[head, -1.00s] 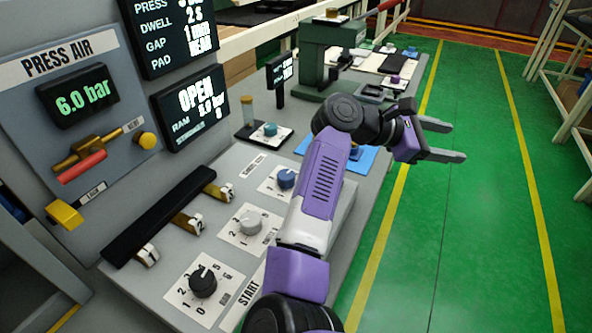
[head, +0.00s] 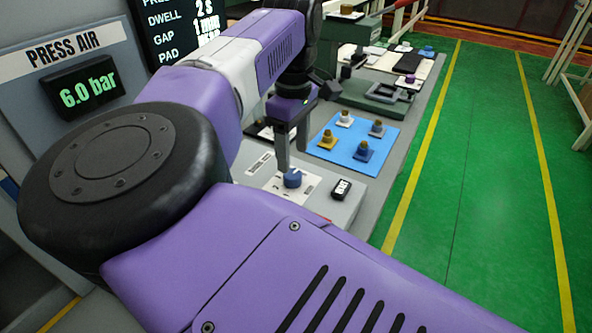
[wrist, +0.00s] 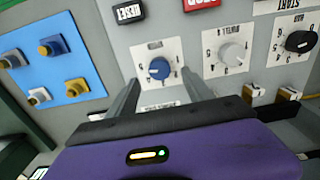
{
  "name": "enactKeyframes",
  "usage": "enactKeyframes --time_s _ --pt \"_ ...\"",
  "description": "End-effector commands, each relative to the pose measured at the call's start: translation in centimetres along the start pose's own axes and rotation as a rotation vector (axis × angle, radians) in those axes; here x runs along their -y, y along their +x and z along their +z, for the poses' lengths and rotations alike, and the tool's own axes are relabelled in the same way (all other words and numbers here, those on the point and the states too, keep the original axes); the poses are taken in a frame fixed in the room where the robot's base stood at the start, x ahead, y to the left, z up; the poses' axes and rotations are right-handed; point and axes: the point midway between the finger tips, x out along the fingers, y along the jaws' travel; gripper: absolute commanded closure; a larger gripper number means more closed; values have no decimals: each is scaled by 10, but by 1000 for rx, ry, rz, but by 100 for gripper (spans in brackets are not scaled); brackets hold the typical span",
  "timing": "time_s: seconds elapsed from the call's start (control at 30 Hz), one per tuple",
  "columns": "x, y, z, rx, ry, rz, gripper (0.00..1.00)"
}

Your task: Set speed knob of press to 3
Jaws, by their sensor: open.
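A blue knob (head: 293,178) with a white pointer line stands on a white dial plate on the press panel. It also shows in the wrist view (wrist: 159,68), between and just beyond my fingertips. My gripper (head: 291,160) is open and empty, fingers pointing down over the blue knob; I cannot tell whether they touch it. In the wrist view, a grey knob (wrist: 232,53) and a black knob (wrist: 299,41) sit on their own dials to the right. The dial names are too small to read surely, so I cannot tell which is the speed knob.
A black RESET button (head: 341,188) and a red STOP button (wrist: 201,4) are close to the blue knob. A blue mat (head: 352,152) with several knob-like parts lies beyond. Small yellow-brown switches (wrist: 288,94) line the panel. My arm hides much of the panel in the head view.

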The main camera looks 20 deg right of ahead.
Motion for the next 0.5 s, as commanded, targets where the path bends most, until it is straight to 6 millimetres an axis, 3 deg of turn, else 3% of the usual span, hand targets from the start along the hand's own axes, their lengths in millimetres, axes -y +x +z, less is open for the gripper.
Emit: enactKeyframes --time_s 0.3,0.5 --pt "-1 48 2 5 0 2 41" --pt "-1 61 2 4 0 3 41"
